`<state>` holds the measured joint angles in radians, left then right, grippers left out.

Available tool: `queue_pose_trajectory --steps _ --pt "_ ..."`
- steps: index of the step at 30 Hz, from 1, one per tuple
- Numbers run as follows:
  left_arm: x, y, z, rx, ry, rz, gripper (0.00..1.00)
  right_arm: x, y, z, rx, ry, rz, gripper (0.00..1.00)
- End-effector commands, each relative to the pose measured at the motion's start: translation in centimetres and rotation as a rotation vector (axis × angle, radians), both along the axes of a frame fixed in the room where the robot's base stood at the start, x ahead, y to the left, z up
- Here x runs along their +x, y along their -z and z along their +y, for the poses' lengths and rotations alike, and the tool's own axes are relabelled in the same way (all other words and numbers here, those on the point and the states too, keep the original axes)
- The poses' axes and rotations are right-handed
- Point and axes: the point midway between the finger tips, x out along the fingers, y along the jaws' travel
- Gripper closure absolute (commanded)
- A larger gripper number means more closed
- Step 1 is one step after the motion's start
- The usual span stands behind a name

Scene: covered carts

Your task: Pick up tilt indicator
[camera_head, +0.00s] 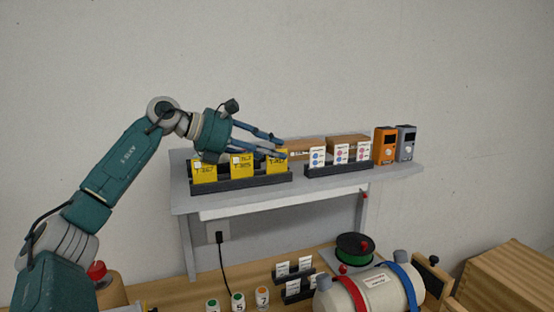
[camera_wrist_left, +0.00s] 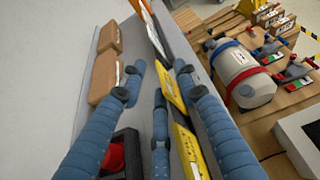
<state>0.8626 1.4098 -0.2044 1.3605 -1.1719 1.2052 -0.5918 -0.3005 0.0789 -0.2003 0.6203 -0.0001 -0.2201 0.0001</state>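Three yellow cards stand upright in a dark holder (camera_head: 240,183) on the grey shelf: a left one (camera_head: 204,173), a middle one (camera_head: 241,167) and a right one (camera_head: 276,166). Their print is too small to read surely, so I cannot tell which item is the tilt indicator. White cards with coloured dots (camera_head: 341,154) stand in a second dark holder (camera_head: 338,171) to the right. My left gripper (camera_head: 281,147) is open above the right yellow card, partly covering it. In the left wrist view its blue fingers (camera_wrist_left: 160,75) are spread beside a yellow card (camera_wrist_left: 171,88); contact is unclear. My right gripper is not in view.
Brown boxes (camera_head: 347,142) stand behind the holders on the grey shelf (camera_head: 400,172). An orange device (camera_head: 385,145) and a grey device (camera_head: 406,143) stand at its right end. Below are a white cylinder with straps (camera_head: 378,289) and a green spool (camera_head: 355,249). The wall is close behind.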

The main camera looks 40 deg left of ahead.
Motion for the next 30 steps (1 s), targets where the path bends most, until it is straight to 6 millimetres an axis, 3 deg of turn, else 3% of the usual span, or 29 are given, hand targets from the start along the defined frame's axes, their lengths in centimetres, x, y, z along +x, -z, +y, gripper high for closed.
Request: queue_pose_trajectory --steps 8,13,14,30 --pt "0.42 0.23 -0.22 0.001 -0.001 -0.001 0.69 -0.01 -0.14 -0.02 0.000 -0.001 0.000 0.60" --pt "0.41 0.21 -0.21 0.001 -0.001 -0.001 0.99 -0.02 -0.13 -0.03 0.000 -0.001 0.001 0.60" --pt "0.40 0.21 -0.21 0.001 -0.001 -0.001 1.00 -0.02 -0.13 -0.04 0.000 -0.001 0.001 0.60" --pt "0.39 -0.65 -0.19 0.000 -0.001 -0.002 1.00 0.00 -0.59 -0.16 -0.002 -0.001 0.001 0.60"
